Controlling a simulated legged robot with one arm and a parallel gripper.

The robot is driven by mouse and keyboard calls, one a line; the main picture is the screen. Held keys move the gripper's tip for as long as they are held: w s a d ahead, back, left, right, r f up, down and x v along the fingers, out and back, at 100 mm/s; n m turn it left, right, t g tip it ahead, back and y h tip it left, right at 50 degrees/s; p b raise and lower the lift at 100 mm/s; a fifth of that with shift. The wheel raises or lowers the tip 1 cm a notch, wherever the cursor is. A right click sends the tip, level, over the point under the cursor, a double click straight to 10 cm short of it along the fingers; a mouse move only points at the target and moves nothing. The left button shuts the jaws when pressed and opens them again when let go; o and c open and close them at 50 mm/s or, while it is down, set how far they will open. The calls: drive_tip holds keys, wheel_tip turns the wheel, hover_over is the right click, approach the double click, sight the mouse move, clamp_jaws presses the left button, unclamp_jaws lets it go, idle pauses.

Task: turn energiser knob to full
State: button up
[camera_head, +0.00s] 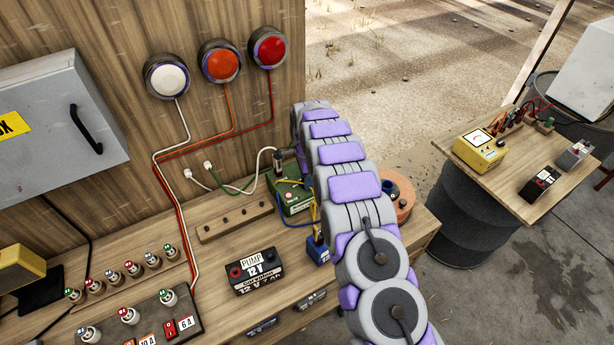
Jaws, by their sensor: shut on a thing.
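A green box (293,204), which looks like the energiser, stands on the wooden bench behind my arm. A small reddish round part (290,195) shows on its top, and I cannot tell whether it is the knob. A dark upright post with a pale top (279,160) stands at its back left. My grey and purple arm rises from the lower right, bends over at the top beside the box and covers the box's right side. My gripper is hidden behind the arm, so its fingers and any contact with the knob do not show.
A black pump battery (257,272) and a blue block (318,251) stand nearby. An orange reel (404,204) is right of my arm. Wires run from the white (167,77), orange (220,64) and red (269,48) wall lamps. A yellow meter (479,150) sits on the right-hand board.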

drive_tip(key=shift+a+m+p, duration=0.1)
drive_tip(key=shift+m+p, duration=0.25)
drive_tip(key=shift+m, duration=0.75)
drive_tip(key=o, duration=1)
drive_tip(key=shift+a, duration=0.1)
drive_tip(key=shift+w+a+r+p, duration=0.1)
drive_tip(key=shift+w+r+p, duration=0.1)
drive_tip(key=shift+r, duration=2.7)
drive_tip(key=shift+w+d+r+p, duration=0.1)
drive_tip(key=shift+w+r+p, duration=0.1)
drive_tip(key=shift+r, duration=2.65)
drive_tip(key=shift+w+a+r+p, duration=0.1)
drive_tip(key=shift+w+r+p, duration=0.1)
drive_tip(key=shift+r, duration=2.7)
